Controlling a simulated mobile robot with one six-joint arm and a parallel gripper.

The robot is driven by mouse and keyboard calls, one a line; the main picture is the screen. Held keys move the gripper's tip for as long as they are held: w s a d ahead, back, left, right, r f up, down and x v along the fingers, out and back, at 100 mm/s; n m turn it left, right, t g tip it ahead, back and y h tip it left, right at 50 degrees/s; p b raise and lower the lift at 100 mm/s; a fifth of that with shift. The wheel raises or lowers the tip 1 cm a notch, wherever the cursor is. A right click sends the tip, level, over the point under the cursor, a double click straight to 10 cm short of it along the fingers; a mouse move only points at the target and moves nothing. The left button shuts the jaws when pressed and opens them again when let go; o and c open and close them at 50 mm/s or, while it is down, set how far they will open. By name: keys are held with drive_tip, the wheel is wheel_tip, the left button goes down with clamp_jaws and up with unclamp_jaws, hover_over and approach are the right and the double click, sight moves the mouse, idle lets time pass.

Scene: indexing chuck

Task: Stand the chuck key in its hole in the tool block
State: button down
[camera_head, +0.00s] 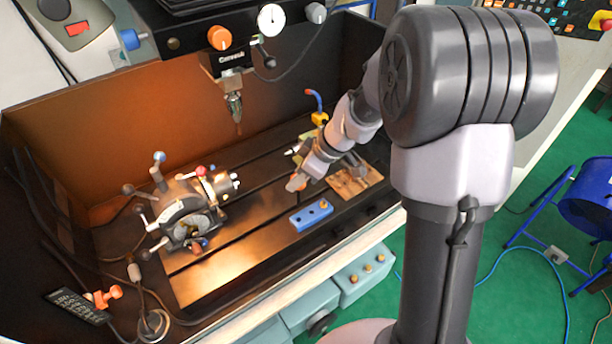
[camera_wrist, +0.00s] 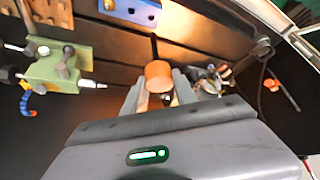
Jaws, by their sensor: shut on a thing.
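My gripper (camera_head: 303,180) reaches down over the machine table in the head view, and its fingers also show in the wrist view (camera_wrist: 158,94). It is shut on the chuck key (camera_head: 295,184), whose orange end sits between the fingertips in the wrist view (camera_wrist: 159,75). A thin dark shaft shows behind that orange end. The blue tool block (camera_head: 311,216) lies on the table just below the gripper in the head view, apart from the key. The block shows at the top edge of the wrist view (camera_wrist: 131,10), with round holes in its face.
The indexing chuck (camera_head: 188,213) with its levers stands left on the table. A drill spindle (camera_head: 234,104) hangs above the back. A green fixture (camera_wrist: 58,68) with a blue hose is close to my gripper. A wooden board (camera_head: 357,182) lies right. The front table is mostly clear.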

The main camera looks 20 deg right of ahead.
sight(299, 202)
drive_tip(key=shift+f+b, duration=1.5)
drive_tip(key=shift+f, duration=1.45)
drive_tip(key=shift+a+b, duration=0.1)
drive_tip(key=shift+b, duration=1.25)
drive_tip(key=shift+f+b, duration=1.35)
drive_tip(key=shift+b, duration=0.3)
drive_tip(key=c, duration=0.9)
unclamp_jaws()
drive_tip(key=p+v, duration=0.5)
drive_tip(key=v, duration=1.2)
drive_tip(key=shift+r, duration=0.25)
